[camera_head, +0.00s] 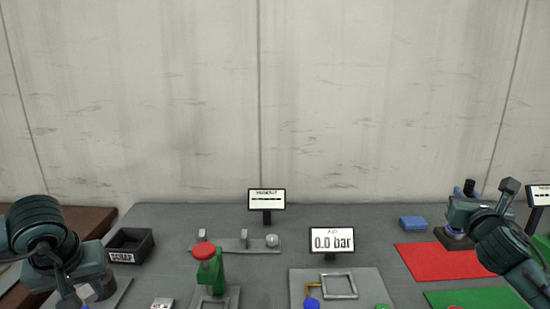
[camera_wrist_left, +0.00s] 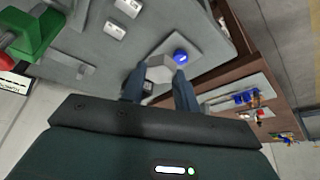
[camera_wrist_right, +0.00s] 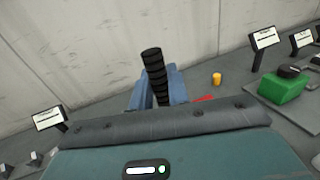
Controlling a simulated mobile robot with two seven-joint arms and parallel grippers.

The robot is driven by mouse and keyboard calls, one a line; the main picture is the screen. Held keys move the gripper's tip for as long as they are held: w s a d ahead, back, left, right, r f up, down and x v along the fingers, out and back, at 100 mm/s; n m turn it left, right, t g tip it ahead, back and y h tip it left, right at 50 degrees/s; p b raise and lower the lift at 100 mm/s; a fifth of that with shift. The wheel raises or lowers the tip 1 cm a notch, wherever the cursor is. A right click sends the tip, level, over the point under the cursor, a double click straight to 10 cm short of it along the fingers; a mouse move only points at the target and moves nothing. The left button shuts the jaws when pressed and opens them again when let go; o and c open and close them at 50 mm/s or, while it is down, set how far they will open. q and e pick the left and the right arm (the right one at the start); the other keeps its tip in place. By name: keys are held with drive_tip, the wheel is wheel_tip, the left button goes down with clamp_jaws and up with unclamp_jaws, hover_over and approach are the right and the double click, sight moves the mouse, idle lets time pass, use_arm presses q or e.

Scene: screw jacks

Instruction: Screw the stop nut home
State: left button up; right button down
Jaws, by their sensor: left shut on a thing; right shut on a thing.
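A light grey hexagonal piece (camera_wrist_left: 160,68), probably the stop nut, sits between the fingertips of my left gripper (camera_wrist_left: 158,85), which is shut on it. In the head view my left gripper (camera_head: 76,298) is at the lower left, partly cut off by the frame edge. A black ribbed screw spindle (camera_wrist_right: 153,65) stands up between the fingers of my right gripper (camera_wrist_right: 158,95), which is shut on it. In the head view the spindle top (camera_head: 469,186) shows above my right gripper (camera_head: 457,215). The spindle's lower end is hidden by the gripper.
A black bin (camera_head: 130,246) stands near the left gripper. A green fixture with a red knob (camera_head: 204,251) stands at centre-left. A display reading 0.0 bar (camera_head: 332,240) stands behind a grey plate (camera_head: 370,285). Red (camera_head: 440,263) and green (camera_head: 480,298) mats lie right.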

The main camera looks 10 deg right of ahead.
drive_tip(key=shift+w+d+r, duration=0.1)
drive_tip(key=shift+w+d, duration=0.1)
drive_tip(key=shift+w, duration=0.1)
drive_tip(key=shift+s+a, duration=0.1)
drive_tip(key=shift+r, duration=0.1)
use_arm(q)
drive_tip(key=s+d+f+m+h, duration=0.1)
drive_tip(key=s+d+f+m, duration=0.3)
drive_tip(key=s+d+f, duration=0.2)
drive_tip(key=s+d, duration=0.2)
drive_tip(key=d, duration=0.2)
drive_tip(key=shift+s+f+h, duration=0.25)
drive_tip(key=shift+h, duration=0.05)
use_arm(e)
drive_tip(key=s+a+f+n+y, duration=0.1)
drive_tip(key=s+a+f+y, duration=0.1)
drive_tip(key=s+a+f, duration=0.3)
drive_tip(key=s+a+f+n+t+y, duration=0.1)
drive_tip(key=s+a+f, duration=0.4)
drive_tip(key=a, duration=0.9)
drive_tip(key=s+a+f+n+y, duration=0.2)
drive_tip(key=s+a+f+y, duration=0.2)
drive_tip(key=s+a, duration=0.3)
drive_tip(key=a+f, duration=0.1)
drive_tip(key=a, duration=0.1)
drive_tip(key=shift+s+a+f+n+t, duration=0.15)
drive_tip(key=shift+a+f+n+t, duration=0.15)
drive_tip(key=shift+f+n, duration=0.1)
